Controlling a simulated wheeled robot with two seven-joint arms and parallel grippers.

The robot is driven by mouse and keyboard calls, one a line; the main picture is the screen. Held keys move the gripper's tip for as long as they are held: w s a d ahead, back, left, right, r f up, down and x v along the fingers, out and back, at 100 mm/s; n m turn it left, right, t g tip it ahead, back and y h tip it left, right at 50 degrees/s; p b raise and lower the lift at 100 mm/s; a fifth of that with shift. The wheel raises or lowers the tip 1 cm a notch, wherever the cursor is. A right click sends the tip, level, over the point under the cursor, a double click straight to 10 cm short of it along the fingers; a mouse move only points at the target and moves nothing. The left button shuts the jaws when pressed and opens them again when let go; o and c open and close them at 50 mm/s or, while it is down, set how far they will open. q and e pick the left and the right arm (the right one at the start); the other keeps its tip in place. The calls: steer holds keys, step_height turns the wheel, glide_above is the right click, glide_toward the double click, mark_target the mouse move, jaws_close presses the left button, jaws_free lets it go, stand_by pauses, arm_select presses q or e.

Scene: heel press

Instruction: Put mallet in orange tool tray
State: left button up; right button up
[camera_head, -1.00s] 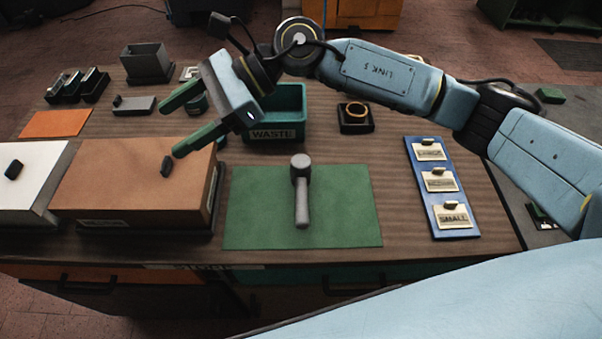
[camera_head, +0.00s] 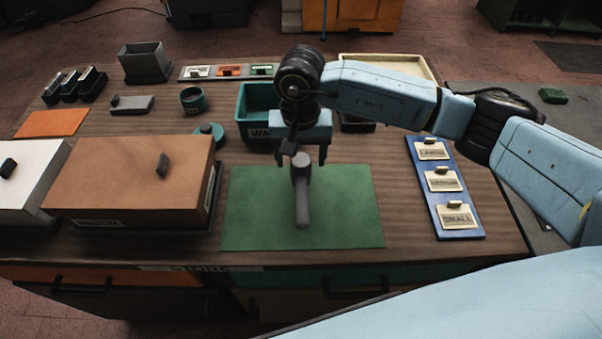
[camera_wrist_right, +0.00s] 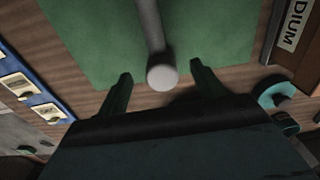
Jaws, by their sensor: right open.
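The grey mallet (camera_head: 302,207) lies on the green mat (camera_head: 350,220), its handle towards me and its round head at the far end. My right gripper (camera_head: 301,162) is open and points down at the head. In the right wrist view the mallet head (camera_wrist_right: 162,77) shows between the open fingers (camera_wrist_right: 160,70), with gaps on both sides; I see no grip. No open orange tray is plain to see. A flat orange piece (camera_head: 52,123) lies at the far left, and an orange-brown lidded box (camera_head: 125,180) stands left of the mat. My left gripper is out of view.
A teal waste bin (camera_head: 256,100) stands behind the mat, partly hidden by my arm. A blue board (camera_head: 455,220) with label plates lies at the right. A white-lidded box (camera_head: 30,180) is at the left edge. Below the tabletop are drawer fronts with handles.

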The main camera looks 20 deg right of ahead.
mark_target(301, 175)
steer(key=shift+f+p, duration=0.55)
steer(key=shift+f, duration=3)
steer(key=shift+r, duration=0.15)
jaws_close()
